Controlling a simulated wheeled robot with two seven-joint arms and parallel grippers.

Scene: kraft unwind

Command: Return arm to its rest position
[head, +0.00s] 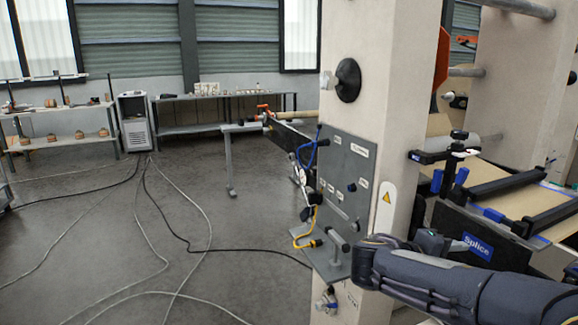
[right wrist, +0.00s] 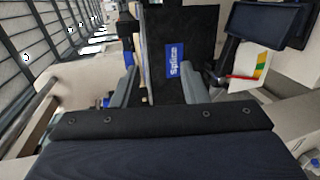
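My right arm (head: 430,280) comes in from the lower right of the head view, bent in front of the pale machine column. My right gripper (head: 440,243) is partly hidden behind that arm, close to the dark splice panel with a blue "Splice" label (head: 477,247). My left arm and gripper are not in view.
The column (head: 375,110) carries a grey control plate (head: 345,185) with knobs and a yellow hose. Rollers and a kraft web (head: 520,205) lie right. A monitor (right wrist: 263,22) shows in the wrist view. Cables cross the open floor (head: 120,230); shelves (head: 60,125) stand behind.

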